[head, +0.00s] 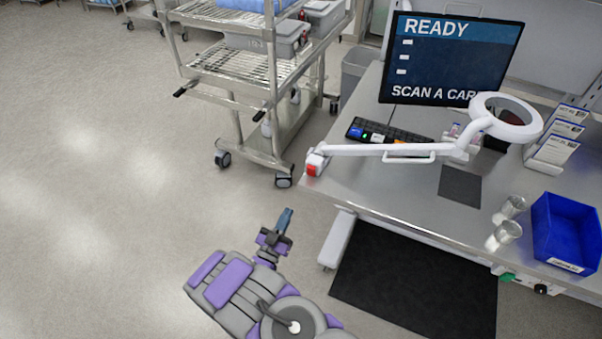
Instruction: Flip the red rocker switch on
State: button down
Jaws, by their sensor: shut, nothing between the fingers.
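A small red rocker switch (312,170) sits at the base of the white magnifier lamp (375,150), at the near left corner of the metal table. Whether it is on or off is too small to tell. My gripper (287,215) is shut and empty. In the picture it is below and left of the switch, over the floor and clear of the table edge. Nothing hides the switch.
The steel table (405,185) holds a monitor (450,58), a keyboard (385,132), glass jars (505,235) and a blue bin (565,235). A wheeled wire cart (240,75) stands behind left. A black mat (415,290) lies below. The left floor is clear.

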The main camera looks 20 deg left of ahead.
jog(key=shift+s+d+r, duration=0.1)
jog(key=shift+d, duration=0.2)
jog(key=b, duration=0.3)
send_near(309, 169)
jog(key=x, duration=0.6)
jog(key=shift+d+r, duration=0.1)
jog(key=shift+d, duration=0.05)
jog(key=shift+w+r, duration=0.1)
jog(key=shift+w, duration=0.25)
jog(key=shift+w+r, duration=0.1)
jog(key=shift+r, duration=0.05)
